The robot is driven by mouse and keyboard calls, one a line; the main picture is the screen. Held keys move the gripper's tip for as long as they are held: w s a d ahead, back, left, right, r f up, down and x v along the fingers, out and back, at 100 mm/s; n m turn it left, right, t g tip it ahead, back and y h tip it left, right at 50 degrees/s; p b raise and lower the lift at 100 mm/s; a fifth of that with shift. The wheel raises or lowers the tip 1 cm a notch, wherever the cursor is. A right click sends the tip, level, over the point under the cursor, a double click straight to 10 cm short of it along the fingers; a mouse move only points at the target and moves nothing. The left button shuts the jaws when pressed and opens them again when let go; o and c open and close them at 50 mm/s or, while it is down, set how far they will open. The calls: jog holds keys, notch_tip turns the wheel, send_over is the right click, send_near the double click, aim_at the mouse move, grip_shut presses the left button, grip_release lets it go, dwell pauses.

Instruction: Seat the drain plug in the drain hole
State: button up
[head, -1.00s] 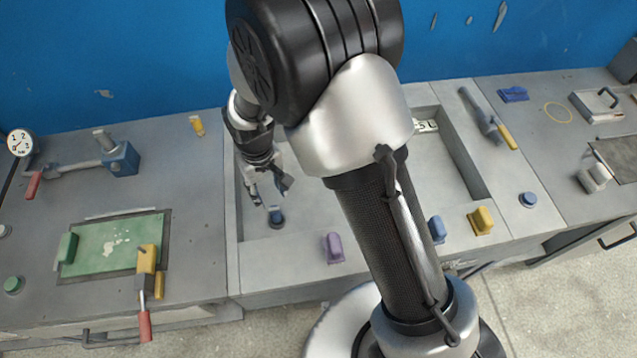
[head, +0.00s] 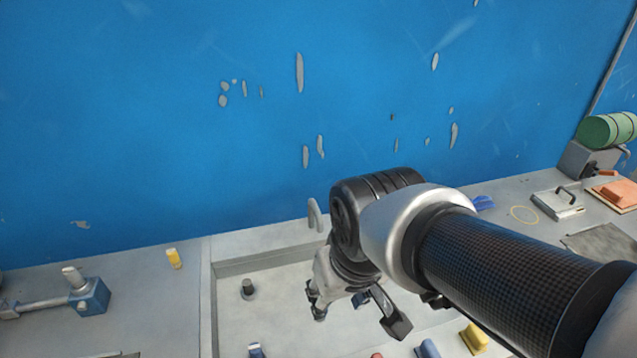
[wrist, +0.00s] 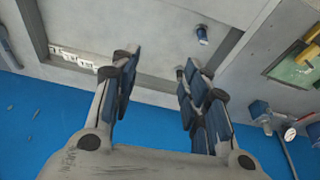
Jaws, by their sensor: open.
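A dark upright plug-like post (head: 248,288) with a grey collar at its base stands on the floor of the grey basin (head: 228,330), near its back left corner. I take it for the drain plug; whether it sits in the drain hole I cannot tell. No open hole shows. A small blue piece with a pale end, likely the same post, also shows in the wrist view (wrist: 202,33). My gripper (head: 357,312) is over the basin, right of the post and apart from it. In the wrist view, its fingers (wrist: 152,80) are spread with nothing between them.
A blue piece (head: 256,350) is cut off at the lower edge. A yellow block (head: 475,338) lies at the front right, a yellow piece (head: 174,258) left of the basin. The blue wall (head: 150,120) stands behind.

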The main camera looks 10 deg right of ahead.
jog(key=s+d+r+m+t, duration=0.1)
jog(key=s+d, duration=0.2)
jog(key=s, duration=0.4)
jog(key=shift+s+d+r, duration=0.35)
jog(key=shift+r, duration=0.05)
jog(key=shift+d+m, duration=0.1)
jog(key=shift+m, duration=0.2)
